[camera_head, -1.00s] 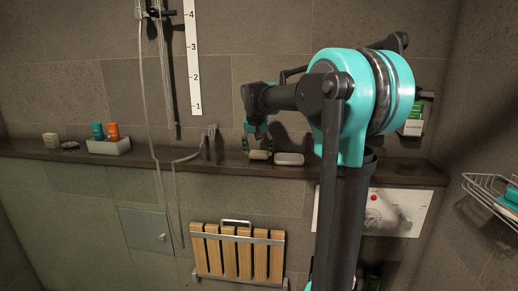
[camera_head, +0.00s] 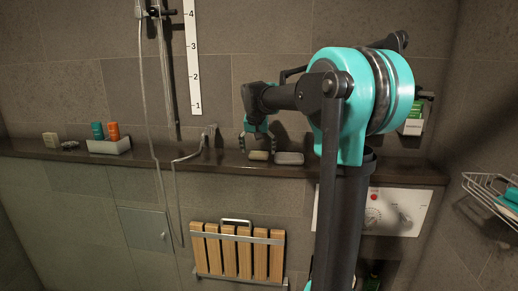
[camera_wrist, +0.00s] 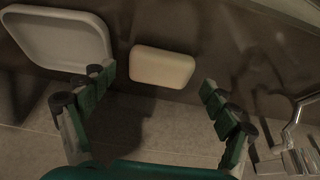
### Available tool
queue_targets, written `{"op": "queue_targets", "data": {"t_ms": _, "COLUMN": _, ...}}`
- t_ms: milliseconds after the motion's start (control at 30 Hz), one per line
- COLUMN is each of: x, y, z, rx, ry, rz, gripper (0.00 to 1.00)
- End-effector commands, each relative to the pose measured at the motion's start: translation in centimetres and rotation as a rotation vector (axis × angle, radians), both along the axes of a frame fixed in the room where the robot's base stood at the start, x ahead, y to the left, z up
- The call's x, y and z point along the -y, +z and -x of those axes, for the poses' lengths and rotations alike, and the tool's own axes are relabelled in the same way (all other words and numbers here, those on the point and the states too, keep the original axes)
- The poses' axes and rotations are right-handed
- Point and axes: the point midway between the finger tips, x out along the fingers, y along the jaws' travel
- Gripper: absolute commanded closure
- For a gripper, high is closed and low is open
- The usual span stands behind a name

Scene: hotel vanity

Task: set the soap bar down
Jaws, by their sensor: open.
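The soap bar (camera_head: 258,155) is a pale cream block lying on the dark ledge (camera_head: 210,160). In the wrist view the soap bar (camera_wrist: 162,67) lies flat on the ledge, beyond and between the spread fingers. My gripper (camera_wrist: 157,85) is open and empty.
A white tray (camera_head: 108,146) with a teal bottle and an orange bottle stands on the left of the ledge, beside another pale block (camera_head: 50,139). A tap-like metal fitting (camera_head: 208,135) and hose are left of the gripper. A wire basket (camera_head: 492,196) hangs at right.

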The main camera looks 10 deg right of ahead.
Motion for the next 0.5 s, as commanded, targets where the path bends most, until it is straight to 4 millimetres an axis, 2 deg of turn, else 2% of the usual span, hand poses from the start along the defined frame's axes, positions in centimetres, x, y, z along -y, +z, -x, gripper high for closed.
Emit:
{"op": "queue_targets", "data": {"t_ms": 167, "x": -0.3, "y": 2.3, "z": 1.0, "rx": 0.000, "ry": 0.001, "rz": 0.000, "gripper": 0.13}}
{"op": "queue_targets", "data": {"t_ms": 500, "x": -1.1, "y": 8.6, "z": 3.4, "rx": 0.000, "ry": 0.001, "rz": 0.000, "gripper": 0.13}}
